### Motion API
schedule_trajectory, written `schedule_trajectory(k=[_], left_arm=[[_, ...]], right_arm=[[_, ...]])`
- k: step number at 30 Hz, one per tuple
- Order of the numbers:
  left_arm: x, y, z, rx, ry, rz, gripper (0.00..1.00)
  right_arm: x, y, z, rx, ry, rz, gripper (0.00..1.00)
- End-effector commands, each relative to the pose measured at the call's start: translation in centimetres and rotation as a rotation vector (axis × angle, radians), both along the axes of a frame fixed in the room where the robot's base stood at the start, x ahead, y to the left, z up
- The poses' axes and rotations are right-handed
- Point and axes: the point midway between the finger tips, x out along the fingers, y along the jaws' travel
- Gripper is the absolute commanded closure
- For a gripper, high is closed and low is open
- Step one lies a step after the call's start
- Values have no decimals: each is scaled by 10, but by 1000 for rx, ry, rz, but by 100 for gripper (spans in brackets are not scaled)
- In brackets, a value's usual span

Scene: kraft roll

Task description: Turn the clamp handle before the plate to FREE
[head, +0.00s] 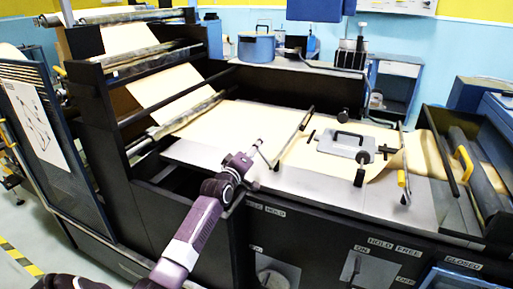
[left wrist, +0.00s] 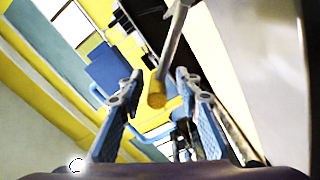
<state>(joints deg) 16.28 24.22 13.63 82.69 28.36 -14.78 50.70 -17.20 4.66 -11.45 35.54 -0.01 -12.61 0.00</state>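The clamp handle (head: 265,158) is a thin grey lever at the left front edge of the paper bed, beside my left gripper. In the left wrist view a grey rod with a yellow-orange end (left wrist: 157,98) shows between the fingers. My left gripper (head: 246,158) is open, one blue-padded finger on each side of the rod end; it also shows in the left wrist view (left wrist: 158,112). I cannot tell whether they touch. The grey plate (head: 338,147) with a dark carrying handle lies on the paper to the right. My right gripper is out of view.
A second lever with a yellow grip (head: 402,180) stands right of the plate. HOLD and FREE labels (head: 395,246) are on the dark front panel, above a switch plate (head: 360,268). A HOLD label (head: 275,211) sits near my arm, which partly covers the lettering there. A blue pot (head: 256,48) stands behind.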

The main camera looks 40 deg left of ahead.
Motion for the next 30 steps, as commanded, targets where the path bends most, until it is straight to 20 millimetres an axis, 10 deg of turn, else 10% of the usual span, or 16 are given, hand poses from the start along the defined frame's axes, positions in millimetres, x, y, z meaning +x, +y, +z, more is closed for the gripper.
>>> schedule_trajectory(k=[10, 30], left_arm=[[-15, -5, -1, 0, 0, -1, 68], [-113, -27, 0, 0, 1, 1, 68]], right_arm=[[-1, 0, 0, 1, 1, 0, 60], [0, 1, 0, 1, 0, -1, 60]])
